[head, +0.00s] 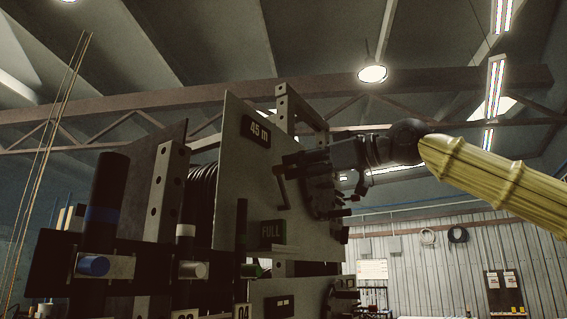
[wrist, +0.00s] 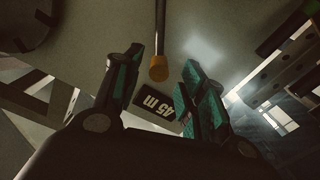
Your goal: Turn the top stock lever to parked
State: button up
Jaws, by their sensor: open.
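The top stock lever (wrist: 160,45) shows in the wrist view as a thin dark rod with an orange tip (wrist: 159,69), in front of a grey panel (wrist: 105,20). My gripper (wrist: 163,58) is open, with one green-padded finger on each side of the lever's tip. I cannot tell whether either finger touches it. In the head view my gripper (head: 284,168) is at the right part of the upright grey panel (head: 240,150). I cannot make out the lever clearly there. The panel carries a "45 m" plate (head: 256,131) and a "FULL" plate (head: 272,233).
A black hose reel (head: 200,195) stands behind the panel's left side. A lower panel (head: 270,290) sits below the grey one. Open air lies right of the panel, under my arm.

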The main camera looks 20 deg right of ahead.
jog(key=p+x, duration=0.1)
jog(key=x, duration=0.3)
jog(key=shift+d, duration=0.1)
jog(key=shift+w+a+p, duration=0.2)
jog(key=shift+a+p, duration=0.05)
jog(key=shift+p, duration=0.05)
grip_shut()
